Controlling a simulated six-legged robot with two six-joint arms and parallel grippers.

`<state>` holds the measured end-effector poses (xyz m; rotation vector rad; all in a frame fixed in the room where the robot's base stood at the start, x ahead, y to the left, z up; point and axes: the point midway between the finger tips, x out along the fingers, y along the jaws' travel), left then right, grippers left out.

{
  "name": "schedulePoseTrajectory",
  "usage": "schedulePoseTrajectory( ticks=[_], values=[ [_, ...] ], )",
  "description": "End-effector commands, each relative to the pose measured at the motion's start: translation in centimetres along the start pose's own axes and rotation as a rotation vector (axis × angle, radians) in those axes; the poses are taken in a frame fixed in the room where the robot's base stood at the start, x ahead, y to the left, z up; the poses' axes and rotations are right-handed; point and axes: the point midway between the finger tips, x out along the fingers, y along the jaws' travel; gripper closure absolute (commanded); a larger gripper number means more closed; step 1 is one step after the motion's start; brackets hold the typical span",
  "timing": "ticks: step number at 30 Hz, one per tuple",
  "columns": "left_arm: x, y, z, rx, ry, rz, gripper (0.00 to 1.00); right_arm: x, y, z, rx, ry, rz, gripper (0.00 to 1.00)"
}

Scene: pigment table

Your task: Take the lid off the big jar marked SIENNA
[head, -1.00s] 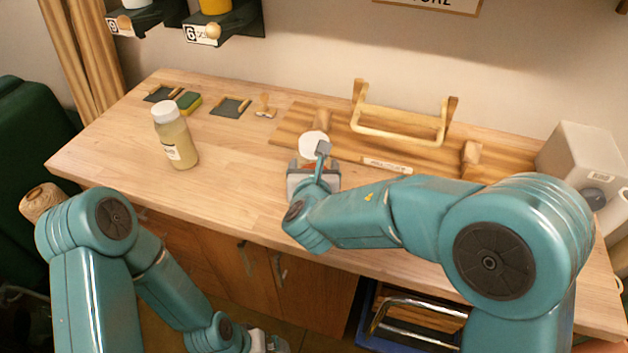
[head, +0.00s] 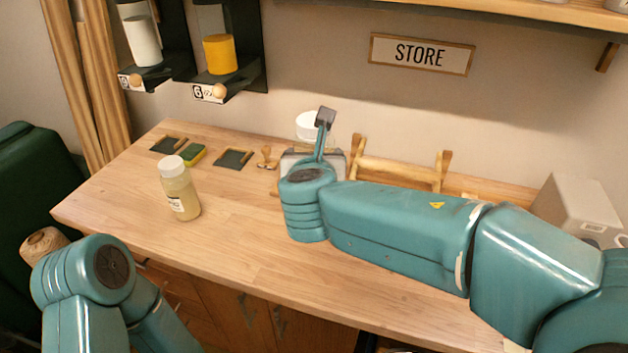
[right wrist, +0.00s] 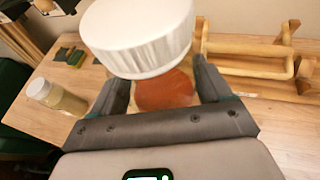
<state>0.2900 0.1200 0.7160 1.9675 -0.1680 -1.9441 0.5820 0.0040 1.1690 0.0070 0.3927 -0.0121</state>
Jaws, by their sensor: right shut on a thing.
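A jar with a wide white lid (right wrist: 140,35) and orange-brown contents (right wrist: 165,90) sits between the fingers of my right gripper (right wrist: 163,80) in the right wrist view. The fingers flank the jar's body below the lid, and the lid is on. In the head view the same white lid (head: 309,126) shows above my right gripper (head: 312,155), which hides most of the jar. The jar appears held above the table. I cannot read any label on it. My left gripper is out of view; only its arm shows at the lower left.
A pale yellow jar with a white lid (head: 180,190) stands on the table (head: 240,230) at left. Behind it lie dark tiles (head: 232,159), a green-yellow sponge (head: 195,154) and a stamp (head: 267,158). A wooden frame (head: 400,172) stands behind my right arm. The front left table is clear.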

Motion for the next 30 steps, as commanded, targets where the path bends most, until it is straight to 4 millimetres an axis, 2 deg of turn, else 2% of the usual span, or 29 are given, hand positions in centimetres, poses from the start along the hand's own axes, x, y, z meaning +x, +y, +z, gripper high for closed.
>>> schedulePoseTrajectory(
  ticks=[1,5,15,16,20,21,30],
  values=[
    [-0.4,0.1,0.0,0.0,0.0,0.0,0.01,-0.4,0.0,1.1,0.003,-0.005,0.001,0.69],
    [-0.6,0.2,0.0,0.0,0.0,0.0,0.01,-0.9,0.0,2.1,0.001,-0.004,0.0,0.69],
    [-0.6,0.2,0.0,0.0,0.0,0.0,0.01,-1.0,0.0,2.4,0.0,-0.002,-0.001,0.69],
    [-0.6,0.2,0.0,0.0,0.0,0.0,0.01,-1.0,0.0,2.4,0.0,-0.002,-0.001,0.28],
    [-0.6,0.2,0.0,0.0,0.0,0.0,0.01,-1.0,0.0,2.4,0.0,-0.002,-0.001,0.7],
    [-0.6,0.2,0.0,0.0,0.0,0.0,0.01,-1.0,0.0,2.4,0.0,-0.002,-0.001,0.76],
    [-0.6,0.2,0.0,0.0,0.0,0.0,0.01,-1.2,0.0,2.3,0.0,-0.002,-0.001,0.76]
  ],
)
